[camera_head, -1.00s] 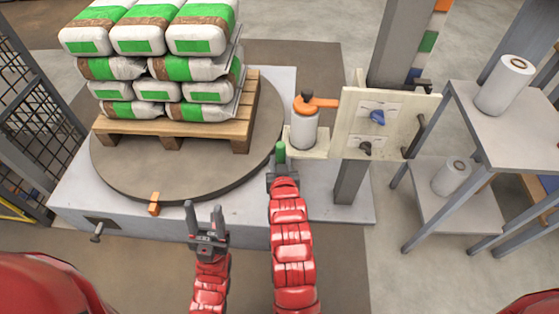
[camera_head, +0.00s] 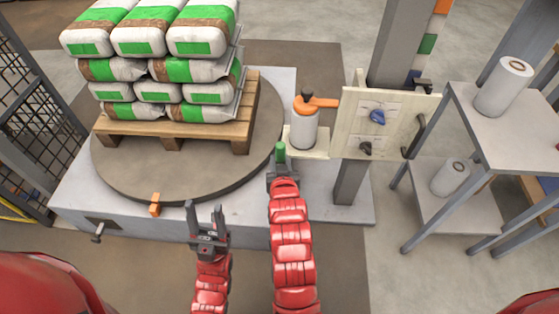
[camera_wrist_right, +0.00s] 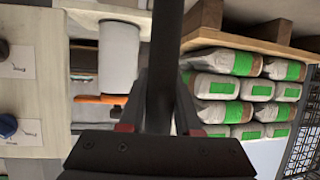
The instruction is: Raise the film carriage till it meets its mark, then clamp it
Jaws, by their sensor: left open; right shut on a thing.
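The film carriage is a pale board (camera_head: 350,125) with a shelf on the grey post. A white film roll (camera_head: 304,130) with an orange cap stands on its shelf. The board bears a blue knob (camera_head: 377,117) and a dark knob (camera_head: 365,147). Coloured bands (camera_head: 428,43) mark the post above it. My right gripper (camera_head: 282,168) is shut on a dark bar (camera_wrist_right: 167,60), with a green end (camera_head: 280,150) showing just left of the shelf. My left gripper (camera_head: 206,219) is open and empty, in front of the turntable base. Which band is the mark, I cannot tell.
A round turntable (camera_head: 120,165) carries a pallet (camera_head: 190,130) stacked with white and green bags. A grey table (camera_head: 490,120) at the right holds spare rolls. A mesh fence (camera_head: 35,130) stands at the left. Floor between post and table is clear.

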